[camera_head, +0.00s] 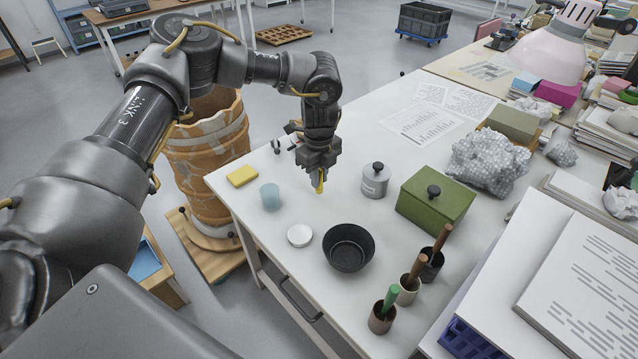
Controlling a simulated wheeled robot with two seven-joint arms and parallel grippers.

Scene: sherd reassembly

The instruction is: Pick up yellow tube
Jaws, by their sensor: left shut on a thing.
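My left gripper (318,178) points down over the white table (345,185), between the light blue cup and the grey lidded jar. It is shut on a yellow tube (320,184). Only a thin strip of the tube shows below and between the fingers; the rest is hidden by them. I cannot tell whether the tube's lower end touches the table. My right gripper is not in view.
Near the gripper are a yellow sponge (242,176), a light blue cup (270,197), a grey lidded jar (375,181) and a green box (435,199). A black bowl (349,248) and white lid (300,235) lie in front. A large patched vessel (208,160) stands left.

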